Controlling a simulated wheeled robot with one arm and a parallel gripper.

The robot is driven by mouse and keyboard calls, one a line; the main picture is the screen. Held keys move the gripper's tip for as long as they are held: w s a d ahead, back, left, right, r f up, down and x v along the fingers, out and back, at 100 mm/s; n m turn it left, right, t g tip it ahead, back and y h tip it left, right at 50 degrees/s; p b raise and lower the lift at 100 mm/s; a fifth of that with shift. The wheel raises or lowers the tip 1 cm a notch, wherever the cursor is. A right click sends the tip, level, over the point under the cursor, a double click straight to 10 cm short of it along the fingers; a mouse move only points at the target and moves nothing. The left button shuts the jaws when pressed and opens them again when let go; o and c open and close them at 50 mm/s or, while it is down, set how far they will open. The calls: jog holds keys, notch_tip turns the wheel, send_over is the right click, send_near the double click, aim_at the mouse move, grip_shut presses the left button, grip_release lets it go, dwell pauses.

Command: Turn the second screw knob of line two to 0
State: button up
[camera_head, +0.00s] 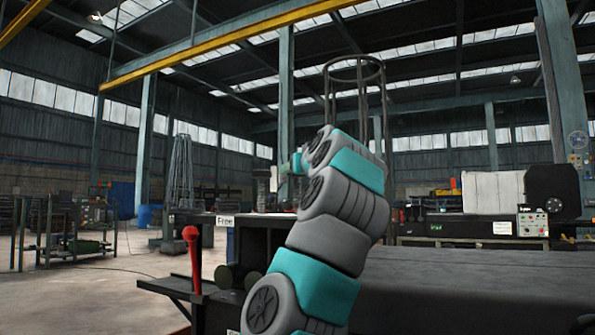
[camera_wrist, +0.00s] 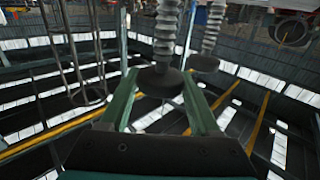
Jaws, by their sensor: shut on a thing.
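In the wrist view, my gripper (camera_wrist: 160,73) has its two green fingers on either side of a dark round screw knob (camera_wrist: 161,82). It is shut on this knob, which sits at the end of a ribbed grey stem (camera_wrist: 166,35). A second dark knob (camera_wrist: 204,62) on a similar ribbed stem is to the right, apart from the fingers. I see no number or line marking, so I cannot tell the knob's setting or its line. In the head view, my arm hides the gripped knob.
In the head view, a red-handled lever (camera_head: 191,250) stands left of my arm, by a dark bench with a "Free" label (camera_head: 225,221). A long dark surface (camera_head: 460,275) fills the right. Open floor (camera_head: 90,290) lies at the left.

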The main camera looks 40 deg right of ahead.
jog(key=shift+f, duration=0.15)
jog(key=o, duration=1.4)
jog(key=shift+c, duration=0.2)
jog(key=v, duration=0.7)
jog(key=shift+s, duration=0.3)
jog(key=shift+a, duration=0.1)
